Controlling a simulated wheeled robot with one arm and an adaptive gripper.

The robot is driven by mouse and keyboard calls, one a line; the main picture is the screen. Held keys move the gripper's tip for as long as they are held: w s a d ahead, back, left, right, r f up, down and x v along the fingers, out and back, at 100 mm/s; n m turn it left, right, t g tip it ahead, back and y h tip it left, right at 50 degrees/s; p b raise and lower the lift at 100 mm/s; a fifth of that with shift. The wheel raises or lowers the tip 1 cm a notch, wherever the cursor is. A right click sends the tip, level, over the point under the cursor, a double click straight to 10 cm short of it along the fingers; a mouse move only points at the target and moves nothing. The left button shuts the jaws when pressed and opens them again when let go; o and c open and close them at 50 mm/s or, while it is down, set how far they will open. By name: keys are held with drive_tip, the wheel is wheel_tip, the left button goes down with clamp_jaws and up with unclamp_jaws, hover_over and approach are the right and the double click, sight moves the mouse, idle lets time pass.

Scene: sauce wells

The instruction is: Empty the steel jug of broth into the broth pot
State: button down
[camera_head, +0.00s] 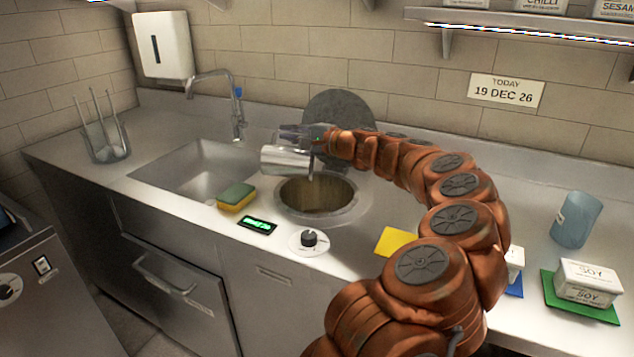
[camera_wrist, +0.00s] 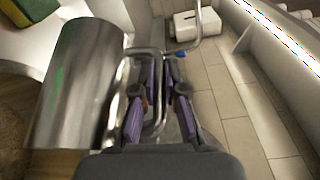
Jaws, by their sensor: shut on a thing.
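The steel jug (camera_head: 286,160) is tilted well over on its side above the broth pot (camera_head: 283,214), a round well set into the counter with brownish contents. My gripper (camera_head: 312,135) is shut on the jug's handle, above the back of the pot. In the wrist view the jug (camera_wrist: 80,85) fills the left side, and its handle passes between the purple-padded fingers of my gripper (camera_wrist: 160,105). A thin dark streak shows below the jug near my gripper; I cannot tell whether it is broth or the handle. The jug's inside is hidden.
A sink with a tap (camera_head: 238,105) lies left of the pot. A sponge (camera_head: 236,197), a green display (camera_head: 257,225) and a knob (camera_head: 309,239) sit in front. A round lid (camera_head: 340,105) leans behind.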

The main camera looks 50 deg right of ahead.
sight(268, 144)
drive_tip(key=shift+w+a+n+g+p, duration=0.35)
drive_tip(key=shift+w+g+p, duration=0.25)
drive_tip(key=shift+p, duration=0.2)
drive_tip(key=shift+w+a+f+g, duration=0.2)
drive_tip(key=shift+w+f+g, duration=0.05)
drive_tip(key=shift+f+g, duration=0.05)
drive_tip(key=shift+w+a+p, duration=0.15)
drive_tip(key=shift+w+p, duration=0.05)
drive_tip(key=shift+p, duration=0.4)
drive_tip(key=w+p, duration=0.1)
drive_tip(key=w+a+r+g+p, duration=0.1)
drive_tip(key=p, duration=0.1)
drive_tip(key=w+a+g+p, duration=0.1)
drive_tip(key=p, duration=0.1)
drive_tip(key=shift+r+n+h, duration=0.35)
drive_tip(key=shift+r+h, duration=0.05)
drive_tip(key=w+a+f+n+g+h+p, duration=0.3)
drive_tip(key=w+a+f+g+h+p, duration=0.2)
drive_tip(key=w+g+p, duration=0.4)
drive_tip(key=shift+w+a+f+g+h+p, duration=0.2)
drive_tip(key=shift+f+g+h+p, duration=0.35)
drive_tip(key=shift+g+p, duration=1.35)
drive_tip(key=shift+s+r+t+p, duration=0.1)
drive_tip(key=shift+t+p, duration=0.3)
drive_tip(key=shift+p, duration=0.1)
idle(0.5)
